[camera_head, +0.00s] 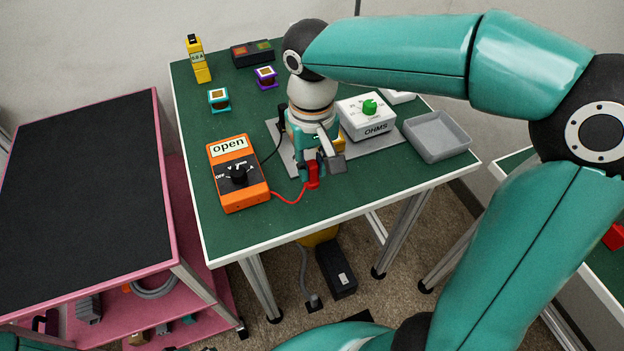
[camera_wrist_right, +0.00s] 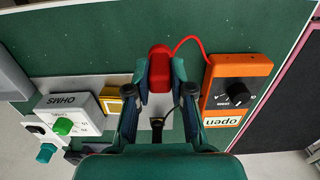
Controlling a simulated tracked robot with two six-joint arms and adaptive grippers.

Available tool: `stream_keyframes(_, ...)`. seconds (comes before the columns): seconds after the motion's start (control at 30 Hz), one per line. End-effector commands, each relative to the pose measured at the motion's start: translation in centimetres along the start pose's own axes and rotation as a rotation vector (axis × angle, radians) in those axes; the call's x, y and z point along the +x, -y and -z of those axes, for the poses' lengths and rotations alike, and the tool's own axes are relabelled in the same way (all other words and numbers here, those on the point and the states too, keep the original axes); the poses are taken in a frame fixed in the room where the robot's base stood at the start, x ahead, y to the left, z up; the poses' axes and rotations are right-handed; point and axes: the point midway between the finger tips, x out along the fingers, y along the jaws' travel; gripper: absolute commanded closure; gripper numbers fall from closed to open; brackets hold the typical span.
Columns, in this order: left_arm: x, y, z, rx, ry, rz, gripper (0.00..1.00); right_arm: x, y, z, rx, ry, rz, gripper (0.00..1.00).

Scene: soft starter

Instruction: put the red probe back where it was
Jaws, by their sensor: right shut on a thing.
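The red probe (camera_head: 313,175) is held in my right gripper (camera_head: 316,166), which is shut on it. In the right wrist view the red probe (camera_wrist_right: 159,66) sits between the two fingertips. A red wire runs from it to the orange meter (camera_head: 238,174), whose sign reads "open" and which has a black dial. The probe is to the right of the meter, near the front edge of the grey plate (camera_head: 384,142); I cannot tell its height above the table. A black probe (camera_wrist_right: 157,126) with a black wire shows beyond the fingers. My left gripper is not in view.
A white OHMS box (camera_head: 366,117) with a green knob stands right of my gripper, and a grey tray (camera_head: 437,136) further right. A yellow tester (camera_head: 198,60), teal block (camera_head: 219,100), purple block (camera_head: 266,77) and dark box (camera_head: 253,54) stand behind. The front of the green table (camera_head: 300,217) is clear.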

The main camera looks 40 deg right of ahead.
Motion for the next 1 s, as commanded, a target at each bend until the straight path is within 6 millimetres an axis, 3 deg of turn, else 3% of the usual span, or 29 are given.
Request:
stream_keyframes(0.33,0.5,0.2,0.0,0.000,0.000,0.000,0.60,4.1,0.0,-0.1,0.001,0.002,0.000,1.00)
stream_keyframes(0.73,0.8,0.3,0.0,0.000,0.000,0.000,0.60,4.7,0.0,0.0,0.001,0.000,0.001,1.00)
stream_keyframes(0.77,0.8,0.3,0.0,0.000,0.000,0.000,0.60,4.7,0.0,0.0,0.001,0.000,0.000,0.76)
stream_keyframes(0.8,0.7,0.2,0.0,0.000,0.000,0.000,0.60,4.6,0.0,0.0,0.001,0.000,0.001,0.70)
stream_keyframes(0.9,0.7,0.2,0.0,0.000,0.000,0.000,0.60,4.6,0.0,0.0,0.001,0.001,0.000,0.53)
stream_keyframes(1.0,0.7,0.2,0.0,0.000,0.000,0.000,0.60,4.6,0.0,0.0,0.001,0.001,0.000,0.53)
